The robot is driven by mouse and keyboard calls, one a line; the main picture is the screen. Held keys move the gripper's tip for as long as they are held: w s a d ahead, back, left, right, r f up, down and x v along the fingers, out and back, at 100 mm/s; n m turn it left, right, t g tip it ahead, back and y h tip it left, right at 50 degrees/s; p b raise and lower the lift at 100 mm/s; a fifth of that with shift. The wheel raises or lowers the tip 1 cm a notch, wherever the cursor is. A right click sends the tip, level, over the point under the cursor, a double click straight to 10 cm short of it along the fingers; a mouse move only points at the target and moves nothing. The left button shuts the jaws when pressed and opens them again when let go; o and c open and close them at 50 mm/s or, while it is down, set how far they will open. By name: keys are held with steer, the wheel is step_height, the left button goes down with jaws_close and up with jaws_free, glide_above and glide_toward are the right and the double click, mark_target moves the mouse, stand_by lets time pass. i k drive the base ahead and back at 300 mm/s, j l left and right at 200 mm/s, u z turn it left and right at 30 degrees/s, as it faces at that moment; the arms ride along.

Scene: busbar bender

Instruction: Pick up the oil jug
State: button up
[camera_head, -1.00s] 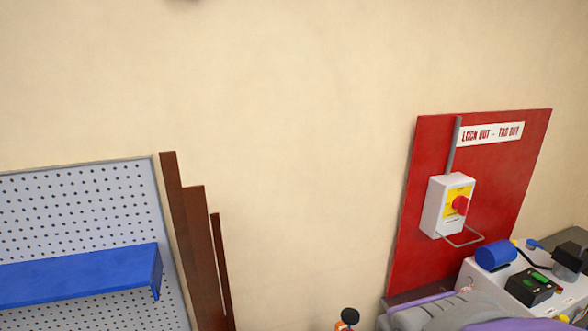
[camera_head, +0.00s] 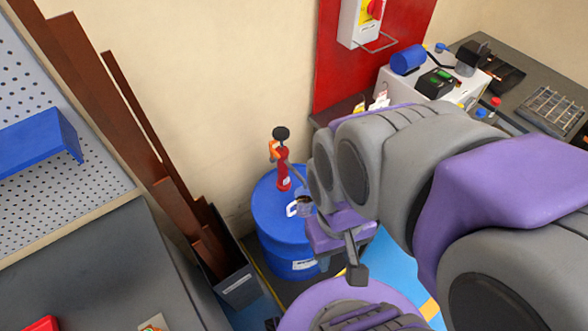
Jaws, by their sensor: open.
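A small smoky, translucent jug with a white handle (camera_head: 302,204), which looks like the oil jug, stands on top of a blue drum (camera_head: 285,232) in the middle of the picture. My gripper (camera_head: 334,240) is open, just right of the jug and above the drum's right side. One dark finger hangs down at its near side. The gripper's body hides part of the drum and perhaps the jug's right edge. I cannot tell whether the gripper touches the jug.
A red pump with a black top (camera_head: 283,167) stands on the drum behind the jug. A dark bin (camera_head: 238,284) with brown bars is left of the drum. A grey workbench (camera_head: 110,260) is at lower left. A bench with equipment (camera_head: 510,85) is at right.

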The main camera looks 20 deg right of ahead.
mark_target(307, 208)
steer(key=k, duration=0.85)
steer(key=k+u, duration=0.1)
steer(key=u, duration=0.35)
steer(key=k+u, duration=0.15)
steer(key=u, duration=0.3)
steer(key=k+j+u, duration=0.1)
steer(key=u, duration=0.35)
steer(key=l+u, duration=0.3)
steer(key=l, duration=1.65)
steer(key=i, duration=0.05)
